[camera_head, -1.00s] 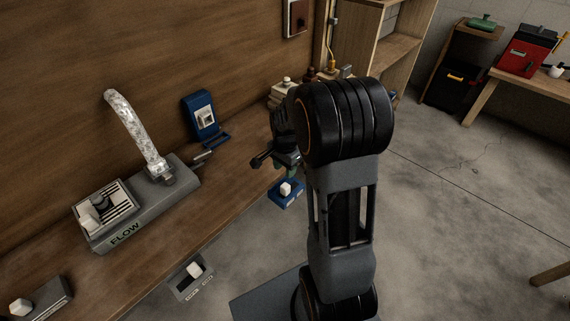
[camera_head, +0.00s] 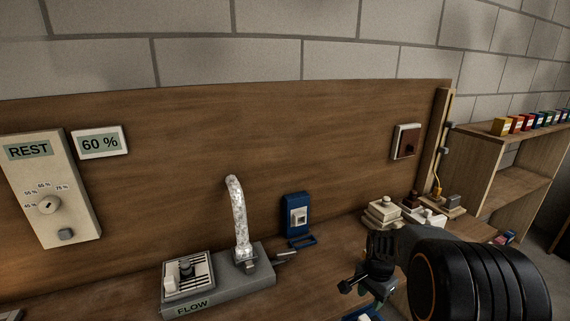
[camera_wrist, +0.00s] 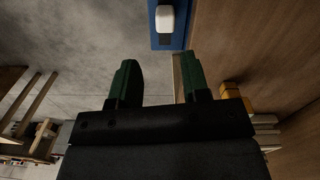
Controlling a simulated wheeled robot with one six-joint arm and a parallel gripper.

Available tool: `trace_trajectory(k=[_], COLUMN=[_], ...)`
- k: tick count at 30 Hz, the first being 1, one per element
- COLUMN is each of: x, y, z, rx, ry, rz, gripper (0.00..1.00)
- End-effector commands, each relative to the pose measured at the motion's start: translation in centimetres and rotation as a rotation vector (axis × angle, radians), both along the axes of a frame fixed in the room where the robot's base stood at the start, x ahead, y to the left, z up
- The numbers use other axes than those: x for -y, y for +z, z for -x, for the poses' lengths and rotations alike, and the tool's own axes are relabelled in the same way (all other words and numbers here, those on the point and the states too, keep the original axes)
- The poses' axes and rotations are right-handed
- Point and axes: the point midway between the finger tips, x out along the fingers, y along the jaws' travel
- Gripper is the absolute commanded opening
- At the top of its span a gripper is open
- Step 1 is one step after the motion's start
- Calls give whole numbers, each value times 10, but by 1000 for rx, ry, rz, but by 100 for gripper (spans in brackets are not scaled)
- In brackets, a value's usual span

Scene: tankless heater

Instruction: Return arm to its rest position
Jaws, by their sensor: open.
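My gripper shows in the wrist view (camera_wrist: 158,82) with its two green fingers apart and nothing between them. In the head view my arm (camera_head: 470,280) is folded at the lower right, and my gripper (camera_head: 372,290) hangs in front of the bench, its fingers partly cut off or hidden. A blue block with a white switch (camera_wrist: 166,20) lies beyond the fingertips in the wrist view. Its blue edge also shows at the bottom of the head view (camera_head: 362,314).
The bench holds a grey FLOW unit (camera_head: 222,295) with a silvery curved pipe (camera_head: 238,215) and a blue switch box (camera_head: 297,215). A REST dial panel (camera_head: 50,190) and a 60 % display (camera_head: 99,142) are on the wooden back wall. Shelves (camera_head: 510,175) stand at the right.

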Motion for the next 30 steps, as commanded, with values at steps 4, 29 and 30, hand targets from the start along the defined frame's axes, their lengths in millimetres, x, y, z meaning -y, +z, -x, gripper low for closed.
trace_trajectory(k=[4,29,30], x=[-10,-96,-97], y=[2,112,112], z=[27,131,131], rx=[-24,315,317], ry=[263,1052,1055], rz=[-15,165,165], gripper=[43,43,43])
